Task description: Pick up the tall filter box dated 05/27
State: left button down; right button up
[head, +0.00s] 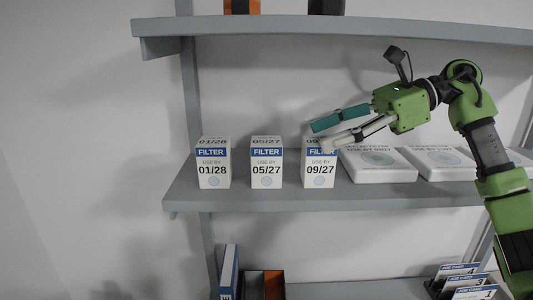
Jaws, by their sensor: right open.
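The tall filter box dated 05/27 (266,163) stands upright on the middle shelf, white with a blue FILTER band. It is between the box dated 01/28 (214,163) on its left and the box dated 09/27 (318,172) on its right, with gaps on both sides. My right gripper (318,136) reaches in from the right, open and empty, its fingers pointing left. Its fingertips overlap the upper part of the 09/27 box in the picture and are right of the 05/27 box. Whether they touch the 09/27 box cannot be told. My left gripper is not in view.
Flat white packs (378,164) lie on the middle shelf (330,197) to the right of the boxes. An upper shelf (330,28) hangs above. Below, a blue and white binder (229,272) and job cards (465,280) are on the lower shelf. The middle shelf's left end is free.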

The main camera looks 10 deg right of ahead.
aim_at(273, 140)
jog(key=a, duration=0.1)
jog(key=a+p, duration=0.1)
jog(key=a, duration=0.1)
jog(key=shift+w, duration=0.4)
jog(key=shift+w+a, duration=0.15)
jog(key=shift+a, duration=0.15)
jog(key=shift+w+a+p, duration=0.1)
jog(key=shift+a+p, duration=0.25)
jog(key=shift+a, duration=0.15)
jog(key=x, duration=0.1)
jog(key=p+x, duration=0.1)
jog(key=x, duration=0.1)
jog(key=shift+a+r, duration=0.15)
jog(key=shift+a, duration=0.25)
jog(key=shift+w+a+f, duration=0.2)
jog(key=shift+a+f, duration=0.05)
jog(key=shift+a, duration=0.15)
jog(key=shift+d, duration=0.1)
jog(key=shift+c, duration=0.4)
jog(key=c, duration=1.2)
